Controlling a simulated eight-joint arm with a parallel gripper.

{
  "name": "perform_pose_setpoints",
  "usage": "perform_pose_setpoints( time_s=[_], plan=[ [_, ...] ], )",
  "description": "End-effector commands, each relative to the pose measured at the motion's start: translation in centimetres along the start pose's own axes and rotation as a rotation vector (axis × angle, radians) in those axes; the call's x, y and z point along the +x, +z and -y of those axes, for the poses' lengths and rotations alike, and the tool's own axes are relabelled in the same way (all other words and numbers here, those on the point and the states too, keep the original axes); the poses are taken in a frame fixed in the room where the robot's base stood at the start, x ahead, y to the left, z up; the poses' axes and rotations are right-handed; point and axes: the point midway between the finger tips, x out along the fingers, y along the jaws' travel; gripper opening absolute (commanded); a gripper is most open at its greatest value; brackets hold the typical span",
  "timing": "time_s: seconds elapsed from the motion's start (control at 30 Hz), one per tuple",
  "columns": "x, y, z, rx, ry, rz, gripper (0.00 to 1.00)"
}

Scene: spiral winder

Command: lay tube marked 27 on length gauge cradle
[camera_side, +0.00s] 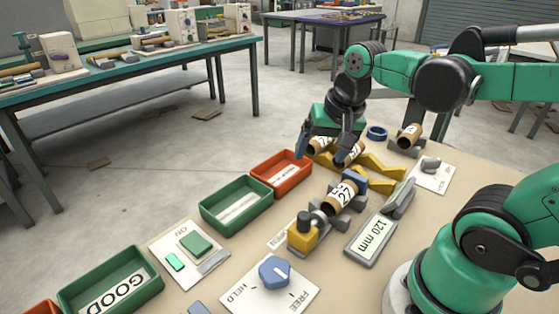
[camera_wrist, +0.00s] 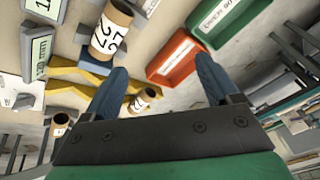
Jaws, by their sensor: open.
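The brown tube marked 27 (camera_side: 340,197) lies on the grey length gauge cradle (camera_side: 357,204), behind the gauge's yellow end block (camera_side: 302,237). The tube also shows at the top of the wrist view (camera_wrist: 110,30). The gauge display (camera_side: 371,240) reads 120 mm. My gripper (camera_side: 327,155) is beyond the gauge, over the yellow rack (camera_side: 382,182), apart from tube 27. In the wrist view its blue fingers (camera_wrist: 160,66) stand wide apart with nothing held between them. Part of the cradle is hidden by the tube.
Other numbered tubes (camera_side: 319,146) sit on the yellow rack close to my fingers. Another tube (camera_side: 409,136) rests on a grey holder at the back right. A red bin (camera_side: 281,187) and green bin (camera_side: 236,207) stand left. A HELD/FREE dial (camera_side: 274,272) is in front.

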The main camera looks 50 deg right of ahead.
Motion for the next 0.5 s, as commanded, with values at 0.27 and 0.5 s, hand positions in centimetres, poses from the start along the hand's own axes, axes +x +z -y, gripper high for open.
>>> perform_pose_setpoints(
  time_s=[0.27,0.5],
  plan=[
    [0.4,2.6,4.1,-0.687,-0.165,-0.244,0.82],
    [0.4,2.7,4.3,-0.726,-0.169,-0.261,0.82]
  ],
)
